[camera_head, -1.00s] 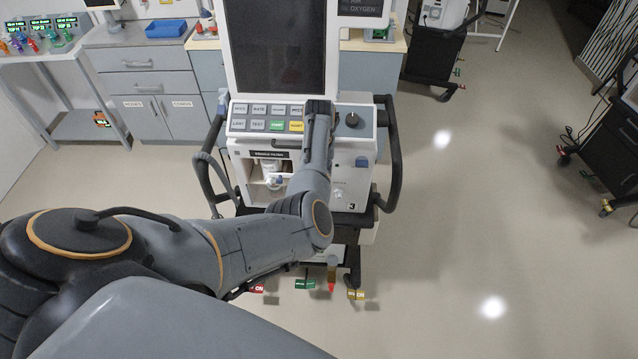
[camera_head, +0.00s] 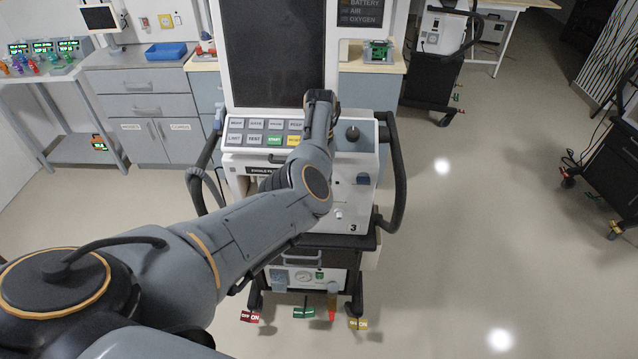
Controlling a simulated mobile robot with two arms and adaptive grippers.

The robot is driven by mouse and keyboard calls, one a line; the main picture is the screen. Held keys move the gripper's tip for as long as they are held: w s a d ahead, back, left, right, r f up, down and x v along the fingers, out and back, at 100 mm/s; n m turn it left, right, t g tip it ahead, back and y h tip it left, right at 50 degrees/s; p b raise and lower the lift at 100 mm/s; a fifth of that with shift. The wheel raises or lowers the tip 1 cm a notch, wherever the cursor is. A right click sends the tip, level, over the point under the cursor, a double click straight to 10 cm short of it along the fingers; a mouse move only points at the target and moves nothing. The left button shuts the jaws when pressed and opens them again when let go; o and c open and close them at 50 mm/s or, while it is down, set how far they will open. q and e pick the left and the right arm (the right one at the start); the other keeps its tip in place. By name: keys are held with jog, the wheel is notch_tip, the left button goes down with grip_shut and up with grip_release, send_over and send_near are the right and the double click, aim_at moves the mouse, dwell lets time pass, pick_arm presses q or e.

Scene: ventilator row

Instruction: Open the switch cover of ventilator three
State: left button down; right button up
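Ventilator three (camera_head: 352,210), a white unit with a "3" on its lower front, stands in front of me. It has a dark screen (camera_head: 272,55), a button panel (camera_head: 262,132) and a black knob (camera_head: 352,133). My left arm reaches across the ventilator's front. Its end, with the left gripper (camera_head: 320,98), is at the right part of the button panel, below the screen. The fingers are hidden, so their opening and any contact do not show. My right gripper is out of view.
Black side handles (camera_head: 398,175) flank the ventilator. Behind stands a counter with a blue tray (camera_head: 165,50). Dark carts (camera_head: 606,160) stand to the right, with clear floor between.

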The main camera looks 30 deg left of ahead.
pick_arm(q)
jog(key=shift+f, duration=0.1)
jog(key=c, duration=1.1)
grip_release()
jog(key=shift+w, duration=0.1)
jog(key=r, duration=0.4)
jog(key=w+r, duration=0.1)
jog(key=r, duration=0.2)
jog(key=w+a+r, duration=0.1)
jog(key=r, duration=0.3)
jog(key=shift+a+r, duration=0.1)
jog(key=shift+r, duration=0.25)
jog(key=shift+f, duration=0.1)
